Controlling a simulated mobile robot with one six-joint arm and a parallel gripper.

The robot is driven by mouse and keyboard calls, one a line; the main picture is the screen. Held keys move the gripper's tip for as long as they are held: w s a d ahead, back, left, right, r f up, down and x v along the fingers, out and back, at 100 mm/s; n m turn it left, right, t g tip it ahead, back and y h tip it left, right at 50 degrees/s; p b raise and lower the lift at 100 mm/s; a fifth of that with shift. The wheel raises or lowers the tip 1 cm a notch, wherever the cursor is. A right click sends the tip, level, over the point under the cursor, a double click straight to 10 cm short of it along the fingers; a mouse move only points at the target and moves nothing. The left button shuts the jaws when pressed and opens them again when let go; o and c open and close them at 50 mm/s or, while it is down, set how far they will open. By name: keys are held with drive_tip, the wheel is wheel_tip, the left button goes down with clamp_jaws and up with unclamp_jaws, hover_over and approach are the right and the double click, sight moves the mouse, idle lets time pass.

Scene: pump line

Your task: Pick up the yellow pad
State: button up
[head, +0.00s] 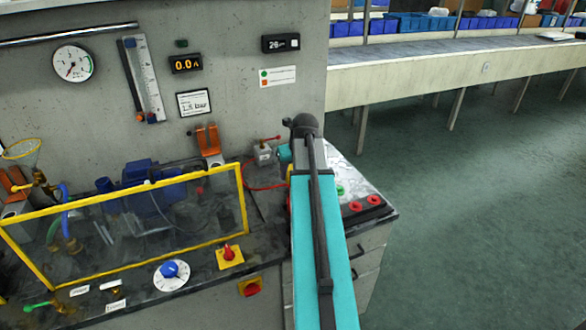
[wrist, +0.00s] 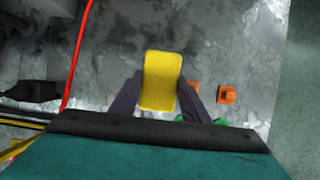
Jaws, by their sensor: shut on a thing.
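The yellow pad (wrist: 160,82) is a small block with a rounded far end in the middle of the wrist view. My gripper (wrist: 158,100) is shut on it, with one dark finger on each side. The grey, marbled bench top lies below it; I cannot tell how high the pad is above that surface. In the head view my teal arm covers the gripper, and the pad is hidden there.
A yellow-framed clear guard (head: 130,225) stands on the bench left of my arm. Red rings (head: 368,201) lie at the bench's right end. An orange block (wrist: 227,94) and a red cable (wrist: 78,50) are near the pad. Open floor (head: 480,200) is to the right.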

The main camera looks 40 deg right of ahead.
drive_tip(key=shift+s+a+r+b, duration=0.1)
drive_tip(key=shift+s+a+b, duration=0.05)
drive_tip(key=shift+s+a, duration=0.75)
drive_tip(key=shift+s+a+r+b, duration=0.15)
drive_tip(key=shift+s+a, duration=0.45)
drive_tip(key=shift+a, duration=0.45)
drive_tip(key=shift+o, duration=1)
drive_tip(key=shift+c, duration=0.6)
